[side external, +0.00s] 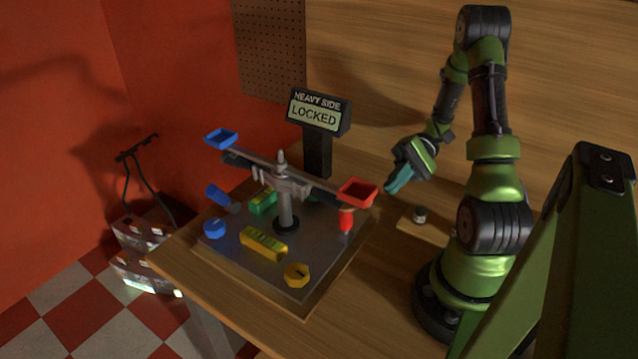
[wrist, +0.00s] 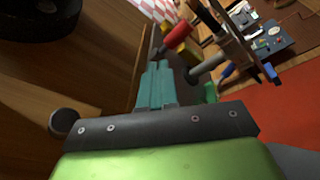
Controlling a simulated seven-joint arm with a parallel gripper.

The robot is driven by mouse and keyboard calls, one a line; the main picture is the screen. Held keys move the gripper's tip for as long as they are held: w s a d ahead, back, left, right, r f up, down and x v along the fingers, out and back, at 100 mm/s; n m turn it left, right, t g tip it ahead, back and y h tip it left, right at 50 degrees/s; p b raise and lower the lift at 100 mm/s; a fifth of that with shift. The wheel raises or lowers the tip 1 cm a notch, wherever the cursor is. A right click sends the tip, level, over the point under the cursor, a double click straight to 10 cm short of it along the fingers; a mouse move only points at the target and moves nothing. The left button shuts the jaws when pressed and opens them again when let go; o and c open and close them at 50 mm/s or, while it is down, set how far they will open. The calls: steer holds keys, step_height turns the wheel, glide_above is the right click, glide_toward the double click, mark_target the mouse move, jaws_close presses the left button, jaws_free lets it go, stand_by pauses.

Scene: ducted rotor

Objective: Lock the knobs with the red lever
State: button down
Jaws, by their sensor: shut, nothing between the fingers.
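A red lever (side external: 346,221) stands upright at the right edge of the metal plate, below the red pan; it also shows in the wrist view (wrist: 178,35). A blue knob (side external: 215,229) sits at the plate's left corner and a yellow knob (side external: 297,275) at its front. A display (side external: 315,113) behind the plate reads "HEAVY SIDE LOCKED". My gripper (side external: 391,189) is shut and empty, in the air to the right of the red lever and apart from it. Its teal fingers show in the wrist view (wrist: 155,85).
A balance beam with a blue pan (side external: 221,138) and a red pan (side external: 358,192) spans the plate on a grey post (side external: 286,208). A blue handle (side external: 222,197), a yellow block (side external: 263,243) and a green block (side external: 263,201) are on the plate.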

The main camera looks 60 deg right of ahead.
steer(key=w+a+n, duration=0.1)
steer(key=a+n, duration=0.1)
steer(key=a, duration=0.1)
steer(key=w+a+n, duration=0.1)
steer(key=a+n, duration=0.1)
steer(key=a, duration=0.1)
steer(key=w+a+n+t+y, duration=0.1)
steer(key=a+n, duration=0.2)
steer(key=shift+w+a+f, duration=0.1)
steer(key=shift+w+a, duration=0.15)
steer(key=shift+a, duration=0.1)
stand_by(0.3)
steer(key=shift+a+r, duration=0.25)
steer(key=shift+a, duration=0.65)
steer(key=shift+a+r, duration=0.25)
steer(key=shift+a, duration=0.6)
steer(key=s+d+r, duration=0.2)
steer(key=d+r, duration=0.3)
steer(key=d, duration=0.4)
